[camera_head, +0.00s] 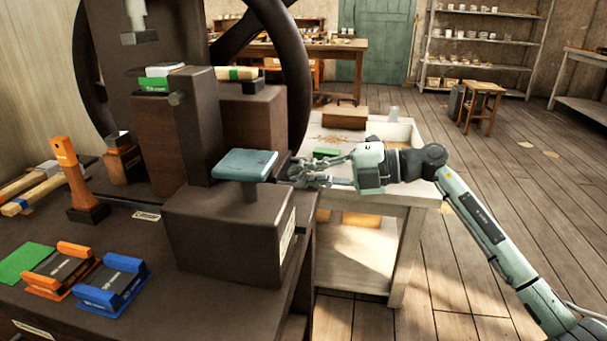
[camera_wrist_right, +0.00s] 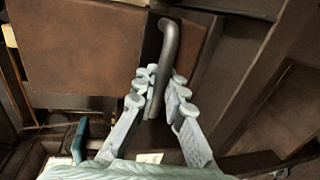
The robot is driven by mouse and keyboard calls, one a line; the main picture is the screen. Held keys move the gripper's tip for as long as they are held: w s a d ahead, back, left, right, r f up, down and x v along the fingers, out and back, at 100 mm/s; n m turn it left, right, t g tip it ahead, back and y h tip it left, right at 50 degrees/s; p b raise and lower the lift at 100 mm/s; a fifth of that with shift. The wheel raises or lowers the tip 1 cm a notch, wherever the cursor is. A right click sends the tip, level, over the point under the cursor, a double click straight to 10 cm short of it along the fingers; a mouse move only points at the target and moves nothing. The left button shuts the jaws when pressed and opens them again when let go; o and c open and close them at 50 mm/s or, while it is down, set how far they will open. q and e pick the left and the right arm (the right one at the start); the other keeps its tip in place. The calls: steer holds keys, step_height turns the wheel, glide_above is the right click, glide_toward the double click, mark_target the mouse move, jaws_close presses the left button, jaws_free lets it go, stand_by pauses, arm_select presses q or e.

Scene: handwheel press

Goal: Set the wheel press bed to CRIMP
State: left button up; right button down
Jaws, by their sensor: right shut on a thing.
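The press has a large black handwheel (camera_head: 303,85) on its right side and a teal bed plate (camera_head: 246,164) on a short post. The plate stands above a dark block (camera_head: 230,232). My right gripper (camera_head: 297,172) is at the wheel's lower right, just right of the plate. In the right wrist view, my right gripper (camera_wrist_right: 157,95) is shut on a dark grey bar (camera_wrist_right: 168,45) with a bent upper end. I cannot tell for sure how that bar joins the wheel. The CRIMP marking is not readable. My left gripper is not in view.
An orange-handled tool (camera_head: 75,175), an orange block (camera_head: 65,270) and a blue block (camera_head: 112,287) stand on the bench at left. A pale table (camera_head: 408,190) stands under my right arm. The wooden floor at right is open.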

mark_target(281, 172)
steer(key=shift+a, duration=0.2)
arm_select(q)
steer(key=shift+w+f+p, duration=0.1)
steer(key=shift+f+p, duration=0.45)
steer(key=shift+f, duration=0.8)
arm_select(e)
steer(key=shift+r+x, duration=0.2)
steer(key=shift+x, duration=0.8)
steer(key=shift+r+x, duration=0.2)
steer(key=shift+x, duration=0.8)
steer(key=shift+w+a, duration=0.1)
steer(key=shift+a, duration=0.05)
steer(key=c, duration=1.6)
jaws_free()
steer(key=shift+a, duration=0.15)
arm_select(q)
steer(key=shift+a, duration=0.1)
